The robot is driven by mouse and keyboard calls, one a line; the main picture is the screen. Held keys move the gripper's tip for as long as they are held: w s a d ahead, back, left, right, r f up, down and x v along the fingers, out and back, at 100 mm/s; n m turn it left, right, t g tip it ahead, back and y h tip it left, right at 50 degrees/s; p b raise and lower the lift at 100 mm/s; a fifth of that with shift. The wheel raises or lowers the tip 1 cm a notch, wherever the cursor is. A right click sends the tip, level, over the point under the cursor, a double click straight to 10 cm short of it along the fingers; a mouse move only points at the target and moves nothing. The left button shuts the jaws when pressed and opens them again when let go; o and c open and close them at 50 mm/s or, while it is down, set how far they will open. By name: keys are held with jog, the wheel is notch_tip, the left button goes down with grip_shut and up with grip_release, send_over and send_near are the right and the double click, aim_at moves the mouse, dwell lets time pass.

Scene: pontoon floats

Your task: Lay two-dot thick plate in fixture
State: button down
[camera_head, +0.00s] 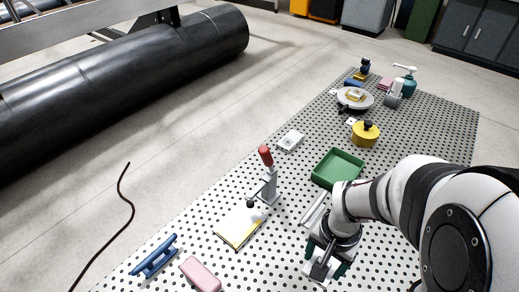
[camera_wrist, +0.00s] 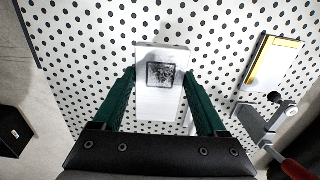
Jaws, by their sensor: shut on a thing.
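My gripper (camera_wrist: 160,84) has dark green fingers and is shut on a pale, flat plate (camera_wrist: 160,105). The plate has a dark square mark near its far end, and I cannot make out two dots on it. In the head view the plate (camera_head: 320,268) shows in my gripper (camera_head: 325,262) over the perforated table, right of the fixture. The fixture (camera_head: 240,226) is a pale pad with a yellow edge strip, beside a clamp (camera_head: 268,186) with a red handle. In the wrist view the fixture (camera_wrist: 268,62) is right of my gripper, apart from the held plate.
A green tray (camera_head: 337,168) lies behind my gripper. A blue handle-like piece (camera_head: 154,256) and a pink block (camera_head: 200,274) lie at the front left. A white box (camera_head: 291,140), a yellow round container (camera_head: 365,134) and a plate with food-like items (camera_head: 355,98) stand farther back.

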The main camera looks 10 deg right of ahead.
jog(key=w+a+n, duration=0.3)
jog(key=w+a, duration=0.2)
jog(key=w, duration=0.4)
jog(key=n, duration=0.3)
send_over(238, 226)
jog(key=w, duration=0.3)
jog(key=a+f+m, duration=0.1)
jog(key=m, duration=0.1)
jog(key=a+f+m, duration=0.1)
jog(key=m, duration=0.1)
jog(key=w+a+f+m, duration=0.1)
jog(key=a+m, duration=0.1)
jog(key=shift+s+f, duration=0.1)
jog(key=shift+f, duration=0.05)
jog(key=shift+f, duration=2.7)
jog(key=shift+s+d, duration=1.8)
jog(key=shift+d, duration=0.05)
jog(key=shift+s+d+f, duration=0.15)
jog(key=shift+f, duration=0.45)
